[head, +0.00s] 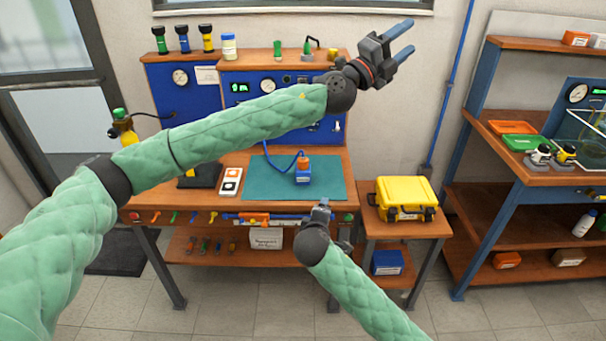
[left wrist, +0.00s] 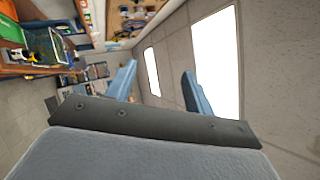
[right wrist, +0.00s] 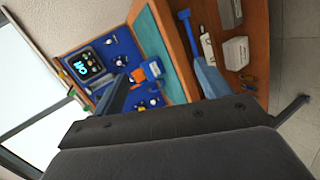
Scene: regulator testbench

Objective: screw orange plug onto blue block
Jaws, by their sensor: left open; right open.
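The blue block (head: 303,177) stands on the teal mat (head: 260,182) on the wooden bench. The orange plug (head: 303,161) shows at its top; I cannot tell whether it is threaded on. A blue cable runs from there to the left. My left gripper (head: 403,42) is open and empty, raised high to the right of the bench. Its spread fingers also show in the left wrist view (left wrist: 158,85). My right gripper (head: 321,206) is at the bench's front edge, nearer than the block and apart from it. Its spread fingers show empty in the right wrist view (right wrist: 165,85).
A yellow case (head: 404,198) sits on a side stand right of the bench. A white device (head: 230,181) lies left of the mat. Blue gauge panels (head: 263,95) rise behind the bench. My left arm crosses in front of them. Tools hang along the bench's front edge.

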